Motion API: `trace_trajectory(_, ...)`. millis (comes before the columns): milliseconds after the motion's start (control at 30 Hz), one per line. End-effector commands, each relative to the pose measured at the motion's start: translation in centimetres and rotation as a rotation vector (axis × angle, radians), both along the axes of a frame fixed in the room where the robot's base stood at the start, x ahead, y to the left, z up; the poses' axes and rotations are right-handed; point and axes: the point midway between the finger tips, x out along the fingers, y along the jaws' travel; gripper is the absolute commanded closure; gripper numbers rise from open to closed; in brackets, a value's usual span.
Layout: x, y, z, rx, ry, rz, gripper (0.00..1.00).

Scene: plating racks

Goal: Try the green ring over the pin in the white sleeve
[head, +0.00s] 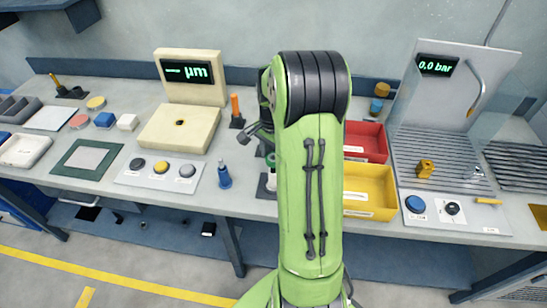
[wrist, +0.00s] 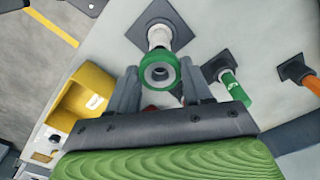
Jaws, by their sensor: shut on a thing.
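My gripper (wrist: 161,84) is shut on the green ring (wrist: 145,73), seen between its two grey fingers in the wrist view. The ring's open hole faces the camera. The pin in the white sleeve (wrist: 159,37) stands on a dark square base just beyond the ring. The ring overlaps the sleeve's lower part in this view; I cannot tell whether they touch. The ring does not appear to be around the pin.
A pin in a green sleeve (wrist: 234,88) stands right of the ring, and an orange pin (wrist: 310,83) farther right. Yellow bin (head: 369,184) and red bin (head: 366,139) lie to the right.

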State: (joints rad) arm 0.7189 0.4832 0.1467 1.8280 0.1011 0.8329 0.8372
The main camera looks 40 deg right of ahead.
Motion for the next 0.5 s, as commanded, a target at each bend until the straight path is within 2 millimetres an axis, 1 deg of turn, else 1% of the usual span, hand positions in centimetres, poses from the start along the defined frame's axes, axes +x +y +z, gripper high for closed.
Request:
trace_trajectory(100,0.0,0.0,0.7,-0.001,-0.001,0.0,0.75)
trace_trajectory(500,0.0,0.0,2.6,-0.001,-0.001,0.0,0.75)
